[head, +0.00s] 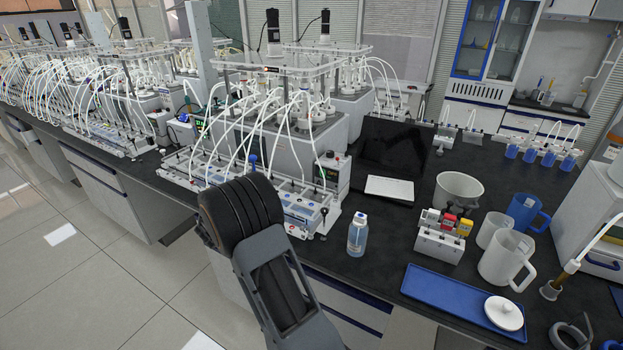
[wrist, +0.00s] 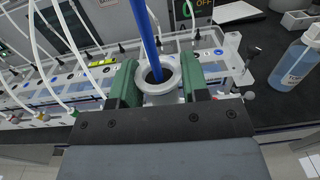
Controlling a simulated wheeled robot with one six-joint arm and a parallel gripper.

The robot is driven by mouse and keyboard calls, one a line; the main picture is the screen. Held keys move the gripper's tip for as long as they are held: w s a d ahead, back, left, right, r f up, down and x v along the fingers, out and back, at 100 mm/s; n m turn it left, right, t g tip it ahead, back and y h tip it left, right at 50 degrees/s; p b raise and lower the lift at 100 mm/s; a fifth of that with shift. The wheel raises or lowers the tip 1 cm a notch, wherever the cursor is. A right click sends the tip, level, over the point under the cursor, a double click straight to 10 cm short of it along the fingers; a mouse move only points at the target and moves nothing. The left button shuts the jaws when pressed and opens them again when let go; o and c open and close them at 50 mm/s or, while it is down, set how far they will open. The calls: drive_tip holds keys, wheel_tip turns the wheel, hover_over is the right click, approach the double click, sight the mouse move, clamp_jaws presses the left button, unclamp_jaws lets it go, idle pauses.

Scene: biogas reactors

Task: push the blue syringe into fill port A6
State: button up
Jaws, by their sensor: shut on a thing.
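The blue syringe shows in the wrist view as a blue rod (wrist: 149,32) rising from a pale grey ring with a dark opening. My gripper (wrist: 158,82) has its green jaws on both sides of this ring, shut on the syringe. The syringe's lower end is hidden behind the jaws and palm. In the head view my arm hides the gripper; a small blue tip (head: 252,162) shows just above it, in front of the white tubing unit (head: 310,205). The unit has a row of ports and labels; I cannot make out which port is A6.
A clear bottle (head: 357,238) stands right of my arm, also seen in the wrist view (wrist: 297,62). A laptop (head: 390,160), white bucket (head: 458,190), jugs (head: 505,260) and blue tray (head: 450,298) are on the dark bench. White tubes arch over the unit close to the gripper.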

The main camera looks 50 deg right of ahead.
drive_tip(key=s+d+r+m+g+b, duration=0.1)
drive_tip(key=s+d+r+g+b, duration=0.2)
drive_tip(key=d, duration=0.5)
drive_tip(key=s+d+r+m+g+b, duration=0.15)
drive_tip(key=s+d+r, duration=0.25)
drive_tip(key=d, duration=0.4)
drive_tip(key=shift+s+f+b, duration=0.1)
drive_tip(key=shift+f+b, duration=1.85)
drive_tip(key=shift+f, duration=0.5)
drive_tip(key=shift+f+b, duration=0.75)
drive_tip(key=shift+f, duration=0.25)
drive_tip(key=o, duration=1)
drive_tip(key=shift+c, duration=0.2)
drive_tip(key=shift+a, duration=0.15)
drive_tip(key=a+b, duration=0.1)
drive_tip(key=a, duration=1.2)
drive_tip(key=shift+a, duration=0.3)
